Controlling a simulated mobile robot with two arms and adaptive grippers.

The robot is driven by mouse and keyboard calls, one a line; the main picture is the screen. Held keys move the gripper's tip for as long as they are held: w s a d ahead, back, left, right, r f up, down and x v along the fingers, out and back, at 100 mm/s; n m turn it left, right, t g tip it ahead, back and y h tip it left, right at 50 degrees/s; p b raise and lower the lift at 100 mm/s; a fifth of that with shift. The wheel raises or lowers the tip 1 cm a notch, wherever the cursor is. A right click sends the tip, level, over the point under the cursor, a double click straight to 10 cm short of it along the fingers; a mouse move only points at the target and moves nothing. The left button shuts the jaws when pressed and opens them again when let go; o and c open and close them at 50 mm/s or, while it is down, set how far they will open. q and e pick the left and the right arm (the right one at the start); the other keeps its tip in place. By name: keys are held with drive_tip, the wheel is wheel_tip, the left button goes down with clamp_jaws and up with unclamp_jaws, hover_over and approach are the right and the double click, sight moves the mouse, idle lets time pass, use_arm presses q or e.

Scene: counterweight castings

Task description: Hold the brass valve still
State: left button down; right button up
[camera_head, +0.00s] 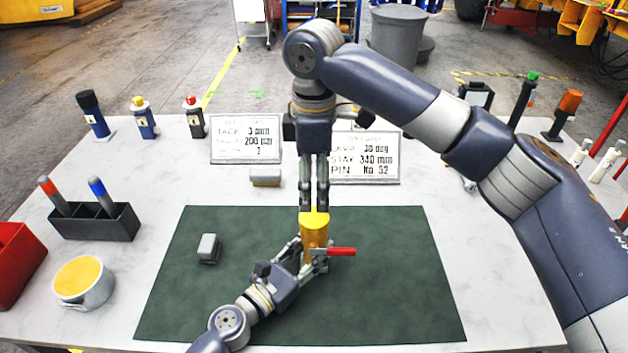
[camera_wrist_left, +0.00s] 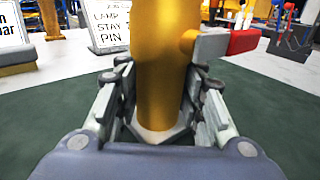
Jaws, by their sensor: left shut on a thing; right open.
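The brass valve (camera_head: 314,231) stands upright on the dark green mat (camera_head: 390,290), with a red-ended lever sticking out to the right. In the left wrist view the valve's gold body (camera_wrist_left: 160,65) stands between the fingers, and its lever (camera_wrist_left: 243,40) points right. My left gripper (camera_head: 314,262) comes in low from the left and is shut on the valve's lower body; its jaws flank the valve in the left wrist view (camera_wrist_left: 160,112). My right gripper (camera_head: 314,206) points down over the valve's top, open, with its fingertips close to the top. Whether they touch it I cannot tell.
A small grey block (camera_head: 208,248) lies on the mat's left part. Two printed signs (camera_head: 246,140) (camera_head: 366,160) stand behind the mat. A pen holder (camera_head: 95,222), a round yellow-topped container (camera_head: 84,282) and a red bin (camera_head: 15,262) are at left. The mat's right side is clear.

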sight(314, 216)
drive_tip(key=shift+f, duration=4)
drive_tip(key=c, duration=1.1)
drive_tip(key=shift+m, duration=0.9)
drive_tip(key=o, duration=1.2)
drive_tip(key=shift+r, duration=0.1)
